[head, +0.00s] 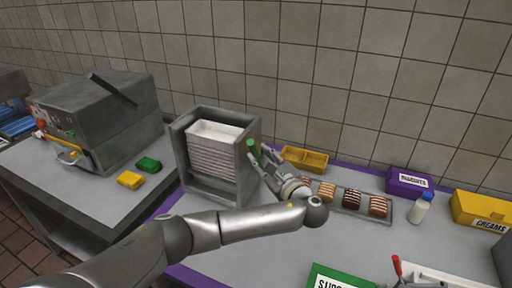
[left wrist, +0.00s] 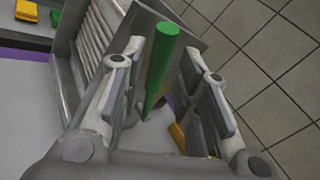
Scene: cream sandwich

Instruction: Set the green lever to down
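The green lever (head: 252,148) sticks out at the right side of a grey dispenser (head: 180,160) that holds a stack of white trays (head: 214,150). My left gripper (head: 264,156) is at the lever, on the dispenser's right side. In the left wrist view the green lever (left wrist: 161,62) stands tilted between the two spread fingers of my left gripper (left wrist: 165,75). The fingers look apart from it on both sides. The lever's lower end is partly hidden. My right gripper does not clearly show.
A tray of striped pastries (head: 352,200), a yellow bin (head: 304,160), a purple box (head: 408,182), a bottle (head: 420,208) and a yellow box (head: 482,212) stand to the right. A grey machine (head: 100,120) stands left. The middle counter (head: 270,240) is clear.

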